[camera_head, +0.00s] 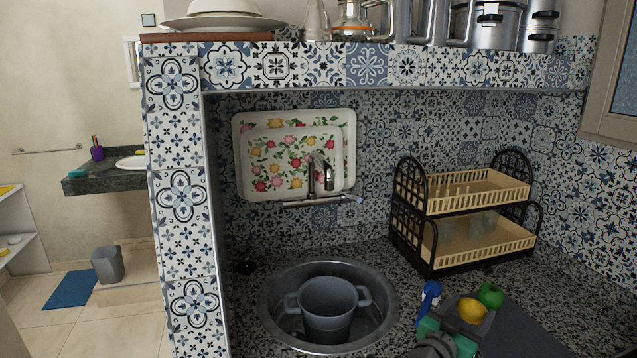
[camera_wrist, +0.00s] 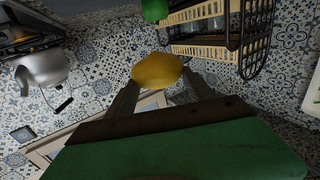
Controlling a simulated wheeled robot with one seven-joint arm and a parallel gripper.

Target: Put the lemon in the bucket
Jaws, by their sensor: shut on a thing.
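The yellow lemon (camera_head: 472,310) is held between the fingers of my gripper (camera_head: 468,318) at the lower right of the head view. In the wrist view the lemon (camera_wrist: 157,71) sits at the tips of the two dark fingers, and my gripper (camera_wrist: 158,84) is shut on it. The grey two-handled bucket (camera_head: 328,308) stands upright in the round metal sink, left of my gripper. Its mouth faces up. The bucket does not show in the wrist view.
The round sink (camera_head: 270,310) is set in a speckled counter. A green apple (camera_head: 491,295) is just right of the lemon. A two-tier dish rack (camera_head: 462,262) stands behind it. A tap (camera_head: 322,180) and floral tray (camera_head: 243,170) are behind the sink. A blue object (camera_head: 430,292) is beside my gripper.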

